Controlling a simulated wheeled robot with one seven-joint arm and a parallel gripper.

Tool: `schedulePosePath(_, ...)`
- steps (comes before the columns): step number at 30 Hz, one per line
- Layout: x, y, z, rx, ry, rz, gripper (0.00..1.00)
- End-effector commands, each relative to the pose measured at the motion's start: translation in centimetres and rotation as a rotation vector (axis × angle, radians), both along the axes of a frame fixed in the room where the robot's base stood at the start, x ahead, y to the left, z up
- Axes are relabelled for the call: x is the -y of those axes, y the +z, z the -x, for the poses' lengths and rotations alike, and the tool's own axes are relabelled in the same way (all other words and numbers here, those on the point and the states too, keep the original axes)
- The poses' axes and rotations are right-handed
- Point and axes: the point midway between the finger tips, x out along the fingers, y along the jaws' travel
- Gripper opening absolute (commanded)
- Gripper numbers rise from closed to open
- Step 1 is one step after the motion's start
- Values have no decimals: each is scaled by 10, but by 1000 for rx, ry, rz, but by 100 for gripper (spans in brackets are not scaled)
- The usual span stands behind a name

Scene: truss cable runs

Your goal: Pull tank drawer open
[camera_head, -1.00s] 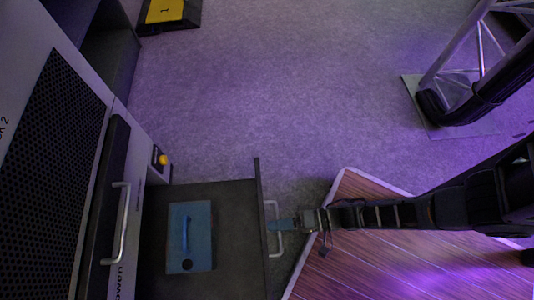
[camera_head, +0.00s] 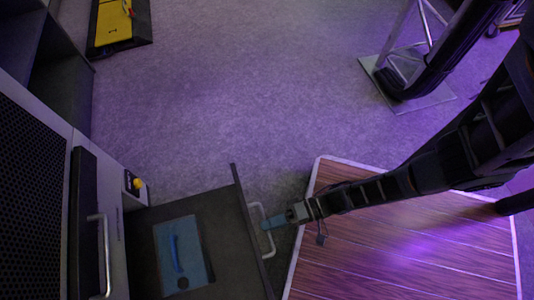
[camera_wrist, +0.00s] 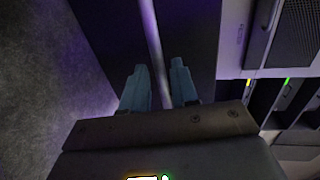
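The tank drawer (camera_head: 142,230) is pulled out of the grey cabinet, with its dark interior showing. A blue tank (camera_head: 186,257) with a raised grip lies in it. The pale drawer handle (camera_head: 268,250) stands out from the front panel (camera_head: 246,215). My gripper (camera_head: 268,223) is at this handle, its blue fingertips overlapping the bar. In the wrist view the two blue fingers (camera_wrist: 160,82) stand apart. A pale bar runs between them with dark gaps on both sides, so they look open. Whether a finger touches the bar is hard to tell.
A second handle (camera_head: 104,255) is on the cabinet face, left of the drawer. A yellow knob (camera_head: 138,184) sits near the drawer's back corner. A wooden platform (camera_head: 400,250) lies at the right, and a truss base (camera_head: 420,98) stands beyond. The carpet between is clear.

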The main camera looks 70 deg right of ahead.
Motion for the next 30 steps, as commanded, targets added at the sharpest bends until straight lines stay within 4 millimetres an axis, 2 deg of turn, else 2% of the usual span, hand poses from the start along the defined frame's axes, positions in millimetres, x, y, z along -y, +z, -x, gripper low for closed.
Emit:
schedulePosePath(6, 21, 8, 31, -2, 2, 3, 29)
schedulePosePath(12, 32, 11, 47, -1, 1, 2, 29)
schedulePosePath(30, 33, 12, 50, 0, 1, 1, 29)
